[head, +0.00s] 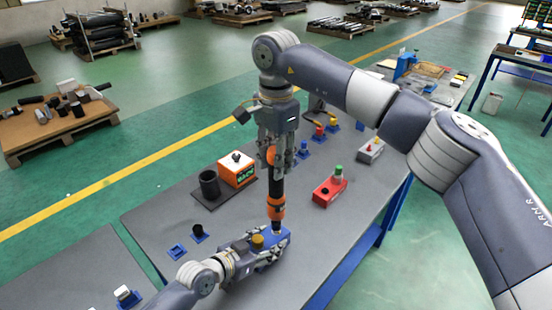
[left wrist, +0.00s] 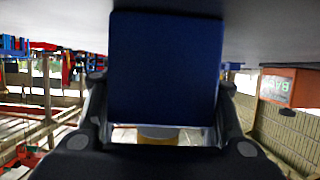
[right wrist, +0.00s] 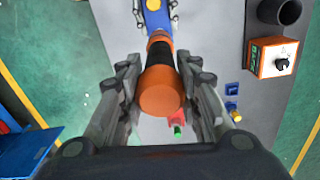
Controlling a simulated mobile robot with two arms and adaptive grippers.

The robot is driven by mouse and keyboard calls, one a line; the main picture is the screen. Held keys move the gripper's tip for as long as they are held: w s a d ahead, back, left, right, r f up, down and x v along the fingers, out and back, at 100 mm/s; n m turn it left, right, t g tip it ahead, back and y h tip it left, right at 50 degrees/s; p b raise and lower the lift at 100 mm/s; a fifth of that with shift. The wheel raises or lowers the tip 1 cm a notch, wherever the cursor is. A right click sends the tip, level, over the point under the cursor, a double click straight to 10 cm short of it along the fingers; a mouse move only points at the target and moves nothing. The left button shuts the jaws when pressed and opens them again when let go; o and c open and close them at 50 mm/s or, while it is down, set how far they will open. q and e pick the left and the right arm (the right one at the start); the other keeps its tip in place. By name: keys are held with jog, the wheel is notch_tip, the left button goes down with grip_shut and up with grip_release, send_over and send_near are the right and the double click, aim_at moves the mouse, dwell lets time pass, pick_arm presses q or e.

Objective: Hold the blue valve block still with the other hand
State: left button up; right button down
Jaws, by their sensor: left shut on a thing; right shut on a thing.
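The blue valve block (head: 284,240) lies on the grey table near its front edge, with a yellow cap (head: 258,240) by it. My left gripper (head: 262,246) is shut on the block from the left and covers part of it. The block (left wrist: 165,70) fills the middle of the left wrist view, between the fingers. My right gripper (head: 276,158) is shut on a black and orange power tool (head: 275,186) that stands upright over the block. The tool's lower end meets the block's top or hangs just above it; I cannot tell which. Its orange rear end (right wrist: 162,92) faces the right wrist camera.
An orange box with a dial (head: 236,170) and a black cup (head: 209,184) stand behind to the left. Small blue holders (head: 178,252) sit at left. Table between them is mostly clear.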

pick_arm(q)
jog(key=shift+f, duration=0.1)
pick_arm(e)
jog(key=shift+f, duration=0.8)
dwell(1.4)
jog(key=shift+s+f, duration=0.1)
jog(key=shift+f, duration=0.05)
dwell(2.4)
jog(key=shift+r, duration=2.8)
pick_arm(q)
jog(key=o, duration=1.7)
jog(key=shift+s+a, duration=0.1)
